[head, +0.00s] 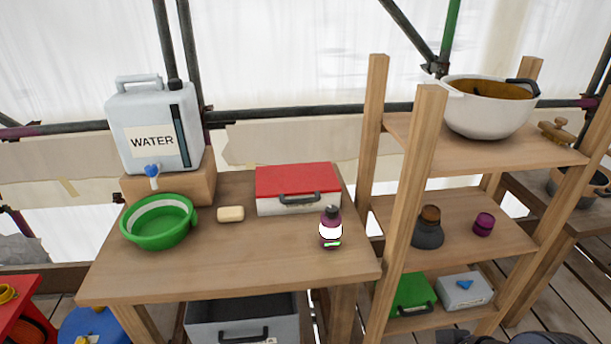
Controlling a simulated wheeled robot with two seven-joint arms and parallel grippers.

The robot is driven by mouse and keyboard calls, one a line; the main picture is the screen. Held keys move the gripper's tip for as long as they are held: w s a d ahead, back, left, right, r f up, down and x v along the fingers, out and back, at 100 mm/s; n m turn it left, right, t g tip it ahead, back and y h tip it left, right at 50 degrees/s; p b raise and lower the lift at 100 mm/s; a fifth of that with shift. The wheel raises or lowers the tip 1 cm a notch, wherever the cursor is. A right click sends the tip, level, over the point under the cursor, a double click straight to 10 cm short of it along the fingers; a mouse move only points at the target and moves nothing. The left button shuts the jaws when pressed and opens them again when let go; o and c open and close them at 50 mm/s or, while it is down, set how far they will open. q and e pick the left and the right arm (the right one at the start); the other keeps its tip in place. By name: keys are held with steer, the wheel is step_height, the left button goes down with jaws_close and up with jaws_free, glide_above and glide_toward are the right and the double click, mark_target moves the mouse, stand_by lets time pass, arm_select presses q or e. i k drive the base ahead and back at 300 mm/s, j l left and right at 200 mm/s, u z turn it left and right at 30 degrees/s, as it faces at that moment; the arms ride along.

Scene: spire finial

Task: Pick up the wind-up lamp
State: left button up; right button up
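A small purple lamp (331,241) with a dark cap and a bright white band stands upright near the right front of the wooden table (230,270). It looks like the wind-up lamp, and a small green mark shows low on its front. It stands just in front of the red-lidded box, with clear tabletop on its left. Nothing is seen touching the lamp.
A red-lidded box (298,181), soap (230,214), green basin (160,240) and water container (155,135) share the table. A wooden shelf unit (409,190) with a white pot (489,113) rises close on the right. The table's front middle is clear.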

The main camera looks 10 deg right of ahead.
mark_target(330, 229)
steer(key=i+j, duration=0.2)
steer(key=i+j+z, duration=0.1)
steer(key=j, duration=0.35)
steer(key=i+j, duration=0.45)
steer(key=j, duration=0.2)
steer(key=z, duration=0.05)
